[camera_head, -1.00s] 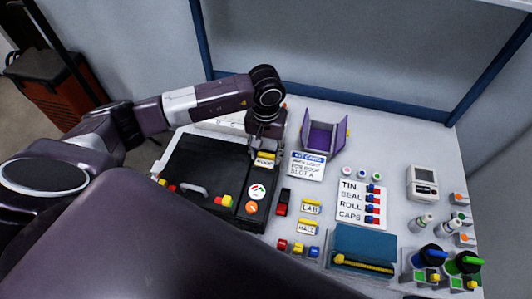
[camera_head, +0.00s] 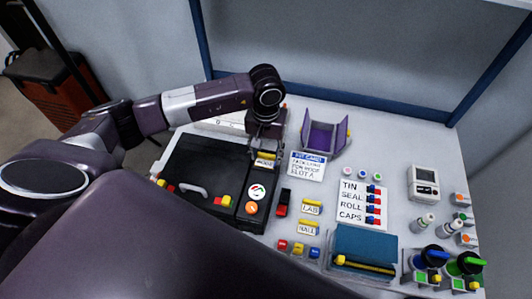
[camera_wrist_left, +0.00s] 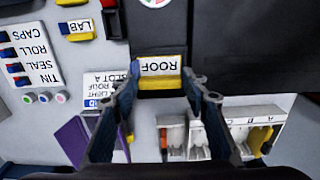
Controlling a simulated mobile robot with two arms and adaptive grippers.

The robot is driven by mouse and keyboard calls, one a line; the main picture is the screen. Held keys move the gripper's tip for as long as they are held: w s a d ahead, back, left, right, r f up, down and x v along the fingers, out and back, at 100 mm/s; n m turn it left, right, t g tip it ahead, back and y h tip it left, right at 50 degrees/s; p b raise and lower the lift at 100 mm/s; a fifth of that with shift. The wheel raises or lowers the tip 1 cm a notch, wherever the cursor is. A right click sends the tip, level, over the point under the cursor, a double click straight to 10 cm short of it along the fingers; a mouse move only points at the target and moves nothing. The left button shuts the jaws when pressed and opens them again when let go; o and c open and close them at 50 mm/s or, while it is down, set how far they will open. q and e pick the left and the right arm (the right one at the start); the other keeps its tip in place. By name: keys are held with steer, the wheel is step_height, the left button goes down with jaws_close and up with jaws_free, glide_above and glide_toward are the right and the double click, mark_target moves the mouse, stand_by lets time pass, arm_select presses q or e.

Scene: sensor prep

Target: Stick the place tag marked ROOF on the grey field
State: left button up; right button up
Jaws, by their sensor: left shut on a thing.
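The ROOF place tag (camera_wrist_left: 160,66) is a white label with black letters and a yellow grip along one edge. It also shows in the head view (camera_head: 265,163), at the upper right part of the black case (camera_head: 208,165). My left gripper (camera_wrist_left: 161,78) is shut on the tag's yellow grip, one finger at each end. The tag lies over or very close to a dark grey strip (camera_wrist_left: 158,35) of the case, which seems to be the grey field. I cannot tell whether the tag touches it. My right gripper is not in view.
The LAB tag (camera_head: 311,207) and another tag (camera_head: 308,228) lie right of the case. A word list (camera_head: 362,204) and a teal box (camera_head: 363,246) are further right.

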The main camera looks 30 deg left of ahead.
mark_target(266, 156)
arm_select(q)
steer(key=o, duration=0.9)
steer(key=shift+o, duration=1.2)
steer(key=shift+r+p, duration=1.6)
steer(key=shift+r, duration=1.9)
steer(key=shift+s+f, duration=0.1)
